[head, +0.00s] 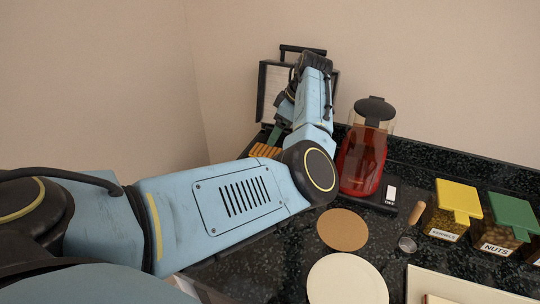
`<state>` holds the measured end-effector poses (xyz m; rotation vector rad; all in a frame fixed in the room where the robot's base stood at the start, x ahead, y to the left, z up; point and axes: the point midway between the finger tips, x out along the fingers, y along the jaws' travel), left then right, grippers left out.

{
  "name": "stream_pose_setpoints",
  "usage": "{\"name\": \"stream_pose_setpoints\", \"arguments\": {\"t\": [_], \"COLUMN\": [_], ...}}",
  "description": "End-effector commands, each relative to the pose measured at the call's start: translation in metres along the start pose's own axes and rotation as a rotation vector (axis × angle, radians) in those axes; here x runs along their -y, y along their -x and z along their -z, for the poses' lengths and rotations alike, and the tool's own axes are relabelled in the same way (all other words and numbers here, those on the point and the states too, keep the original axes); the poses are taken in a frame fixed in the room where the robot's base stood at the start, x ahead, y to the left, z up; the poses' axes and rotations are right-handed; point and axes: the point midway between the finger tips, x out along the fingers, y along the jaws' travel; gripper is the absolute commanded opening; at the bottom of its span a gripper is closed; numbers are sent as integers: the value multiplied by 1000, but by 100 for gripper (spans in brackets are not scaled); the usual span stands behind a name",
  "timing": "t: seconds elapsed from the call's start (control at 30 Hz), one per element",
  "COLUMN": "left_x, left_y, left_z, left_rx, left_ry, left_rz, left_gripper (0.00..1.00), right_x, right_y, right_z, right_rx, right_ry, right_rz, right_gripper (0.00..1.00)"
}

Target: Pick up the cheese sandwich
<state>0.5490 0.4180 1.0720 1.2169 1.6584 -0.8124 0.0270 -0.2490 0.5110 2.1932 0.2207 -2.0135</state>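No cheese sandwich can be made out for certain. A small orange-brown ribbed thing (265,150) lies at the back left of the counter, partly behind my arm; I cannot tell whether it is the sandwich. My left arm reaches across the view from the left and bends down at the back. My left gripper (274,137) is just above or beside the ribbed thing, largely hidden by the wrist, so its fingers are unclear. A black-framed upright panel (263,92) with a handle stands behind it. My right gripper is not in view.
On the dark speckled counter (282,262) stand a red-filled blender-like jug (362,160), a yellow-lidded jar (455,208) and a green-lidded nuts jar (508,220). A brown disc (342,230), a cream disc (346,282) and a pale board (465,286) lie in front.

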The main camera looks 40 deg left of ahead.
Motion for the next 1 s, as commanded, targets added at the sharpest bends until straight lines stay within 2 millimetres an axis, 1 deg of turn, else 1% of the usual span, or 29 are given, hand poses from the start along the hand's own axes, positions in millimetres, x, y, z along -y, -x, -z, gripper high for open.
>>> {"name": "stream_pose_setpoints", "arguments": {"t": [0.03, 0.1, 0.2, 0.37, 0.63, 0.77, 0.97, 1.0], "left_x": [1, 0, 0, -1, -4, -5, -5, -5], "left_y": [-10, -21, -32, -42, -80, -88, -88, -88], "left_z": [0, 0, 0, 0, -2, -2, -2, -2], "left_rx": [0, 1, 0, 1, 0, 0, 0, 0], "left_ry": [-1, -1, -1, -1, -1, -1, -1, -1], "left_rz": [3, 2, 0, 1, 3, 1, 0, 0], "left_gripper": [78, 78, 78, 78, 78, 78, 78, 74], "right_x": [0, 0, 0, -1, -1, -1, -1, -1], "right_y": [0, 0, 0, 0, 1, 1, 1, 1], "right_z": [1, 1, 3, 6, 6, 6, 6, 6], "right_rx": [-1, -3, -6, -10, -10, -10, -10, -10], "right_ry": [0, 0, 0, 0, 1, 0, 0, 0], "right_rz": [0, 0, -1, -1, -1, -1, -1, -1], "right_gripper": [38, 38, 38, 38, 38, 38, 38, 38]}}
